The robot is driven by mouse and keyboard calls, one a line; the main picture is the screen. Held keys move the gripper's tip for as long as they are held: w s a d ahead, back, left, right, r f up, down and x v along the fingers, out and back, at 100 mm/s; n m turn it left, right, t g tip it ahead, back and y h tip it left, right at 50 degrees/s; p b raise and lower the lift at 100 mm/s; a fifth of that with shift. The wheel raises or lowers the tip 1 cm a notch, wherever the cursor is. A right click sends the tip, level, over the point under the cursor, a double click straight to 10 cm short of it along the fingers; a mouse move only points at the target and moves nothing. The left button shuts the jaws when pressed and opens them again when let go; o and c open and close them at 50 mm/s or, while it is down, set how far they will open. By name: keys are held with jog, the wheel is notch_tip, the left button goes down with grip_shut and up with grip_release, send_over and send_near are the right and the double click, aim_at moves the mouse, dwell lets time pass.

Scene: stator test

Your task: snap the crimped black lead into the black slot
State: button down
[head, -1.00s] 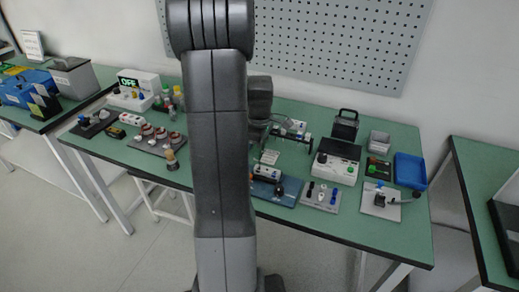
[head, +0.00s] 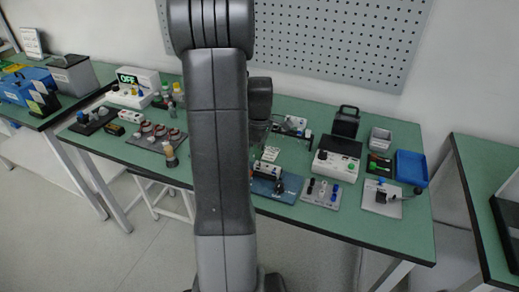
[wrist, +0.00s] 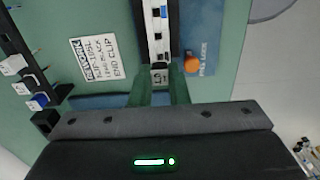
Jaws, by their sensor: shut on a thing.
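In the wrist view the two green fingers of my gripper (wrist: 160,90) are close together, one on each side of a small light piece with dark marks (wrist: 159,75). I cannot tell if this piece is part of the black lead. Straight above the fingertips is a white block with dark slots (wrist: 158,38), on a blue base (wrist: 205,45) with an orange knob (wrist: 192,64). Which slot is the black one is too small to tell. In the head view my own arm hides the fingers. The blue base (head: 264,188) shows right of the arm.
A white sign about the black lead (wrist: 98,58) lies left of the fingers. A dark rack with white, blue and black pieces (wrist: 20,62) is further left. In the head view a white box with a green button (head: 335,164) and a blue tray (head: 411,168) stand to the right.

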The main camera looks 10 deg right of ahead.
jog(key=shift+f, duration=0.15)
jog(key=shift+f+b, duration=0.4)
jog(key=shift+f, duration=0.1)
dwell(0.6)
jog(key=c, duration=1.3)
grip_release()
notch_tip(320, 180, up, 14)
jog(key=shift+f, duration=0.15)
